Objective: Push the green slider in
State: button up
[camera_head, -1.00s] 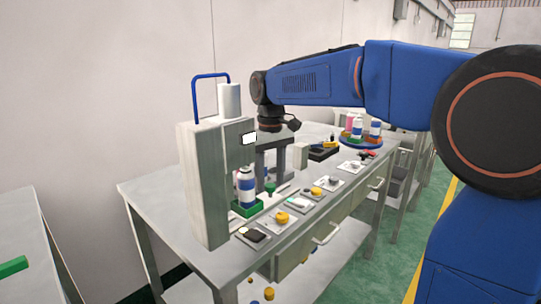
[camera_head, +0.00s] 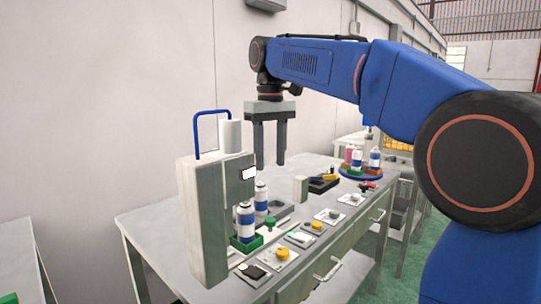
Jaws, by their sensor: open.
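The green slider (camera_head: 240,243) sits at the foot of the crimping machine (camera_head: 200,220), on its right side. A white and blue aerosol can (camera_head: 246,222) stands upright on it. A small green knob (camera_head: 270,225) is just right of that can. A second similar can (camera_head: 261,199) stands just behind. My gripper (camera_head: 269,163) points down above the table, its two dark fingers apart, with nothing between them. It is behind and above the cans, to the right of the machine, and touches neither.
The machine has a blue hose (camera_head: 195,130) and a white cylinder (camera_head: 230,136) on top. Small parts on plates, including a yellow knob (camera_head: 282,253), line the front table edge. A round blue tray (camera_head: 361,173) with several bottles stands at the back right.

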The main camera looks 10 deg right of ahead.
aim_at(271, 219)
jog(key=shift+r, duration=0.2)
dwell(0.3)
notch_tip(271, 219, down, 17)
jog(key=n, duration=2)
jog(key=shift+w+d+f+n, duration=0.1)
jog(key=shift+f+n, duration=0.1)
jog(key=shift+n, duration=0.1)
grip_shut()
